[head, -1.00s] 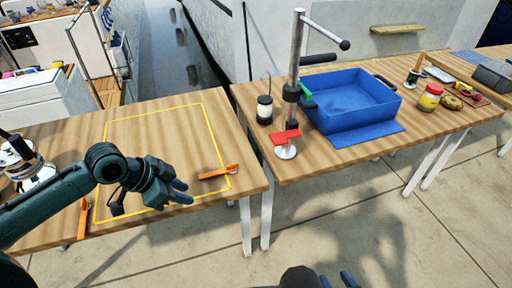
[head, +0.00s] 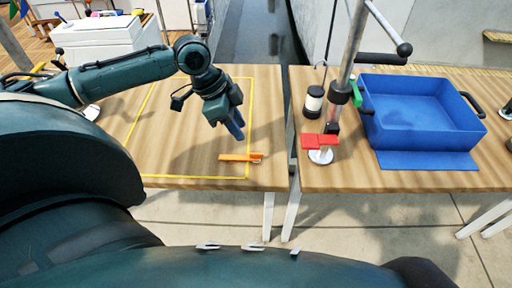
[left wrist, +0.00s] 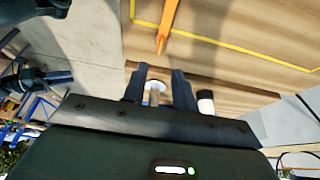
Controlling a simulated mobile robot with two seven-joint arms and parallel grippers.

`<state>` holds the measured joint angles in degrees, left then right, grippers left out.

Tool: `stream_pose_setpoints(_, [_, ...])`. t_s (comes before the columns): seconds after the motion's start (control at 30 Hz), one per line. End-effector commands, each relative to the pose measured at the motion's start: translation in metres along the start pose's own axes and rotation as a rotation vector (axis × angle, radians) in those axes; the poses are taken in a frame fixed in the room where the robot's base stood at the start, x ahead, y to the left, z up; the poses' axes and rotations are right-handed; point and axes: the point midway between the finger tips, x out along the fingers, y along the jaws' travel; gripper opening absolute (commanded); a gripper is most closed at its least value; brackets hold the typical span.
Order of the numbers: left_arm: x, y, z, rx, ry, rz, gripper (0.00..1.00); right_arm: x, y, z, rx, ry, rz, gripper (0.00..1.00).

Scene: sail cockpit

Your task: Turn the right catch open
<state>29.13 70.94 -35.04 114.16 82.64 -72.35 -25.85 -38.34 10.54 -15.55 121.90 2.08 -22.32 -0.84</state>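The right catch is a flat orange lever (head: 238,158) on the table top. It lies across the right side of the yellow outline, near the front edge. In the left wrist view the orange lever (left wrist: 166,28) shows at the top centre, beyond my fingertips. My left gripper (head: 236,127) hangs above the table just behind the catch, fingers pointing down, apart from it. In the left wrist view its two dark fingers are spread with nothing held between them. The left catch is not visible now.
A yellow outline (head: 200,78) marks the table top. Across a narrow gap, the second table holds a red-topped piece (head: 320,141), a black-and-white lantern (head: 313,102), an upright metal post (head: 352,45) and a blue bin (head: 420,115). Table around the catch is clear.

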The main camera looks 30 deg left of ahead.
Motion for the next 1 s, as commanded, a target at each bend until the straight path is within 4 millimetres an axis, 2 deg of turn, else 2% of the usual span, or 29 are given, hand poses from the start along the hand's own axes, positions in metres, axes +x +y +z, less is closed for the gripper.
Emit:
stream_pose_setpoints(0.03, [0.013, 0.001, 0.0, -0.001, 0.001, 0.006, 0.28, 0.001, 0.0, 0.002, 0.003, -0.001, 0.0, 0.36])
stream_pose_setpoints(0.2, [0.05, 0.002, 0.0, -0.001, 0.001, 0.005, 0.28, 0.002, 0.0, 0.004, 0.008, -0.002, -0.001, 0.36])
stream_pose_setpoints(0.4, [0.081, 0.001, 0.0, -0.001, 0.002, 0.002, 0.28, 0.002, 0.001, 0.005, 0.011, -0.004, 0.002, 0.36])
stream_pose_setpoints(0.6, [0.094, 0.001, 0.0, -0.001, 0.0, 0.001, 0.28, 0.002, 0.003, 0.006, 0.011, -0.004, 0.005, 0.36])
stream_pose_setpoints(0.87, [0.095, 0.001, 0.0, 0.0, 0.0, 0.0, 0.28, 0.002, 0.003, 0.006, 0.011, -0.003, 0.005, 0.36])
stream_pose_setpoints(1.0, [0.095, 0.001, 0.0, 0.0, 0.0, 0.0, 0.18, 0.002, 0.003, 0.005, 0.011, -0.003, 0.005, 0.36])
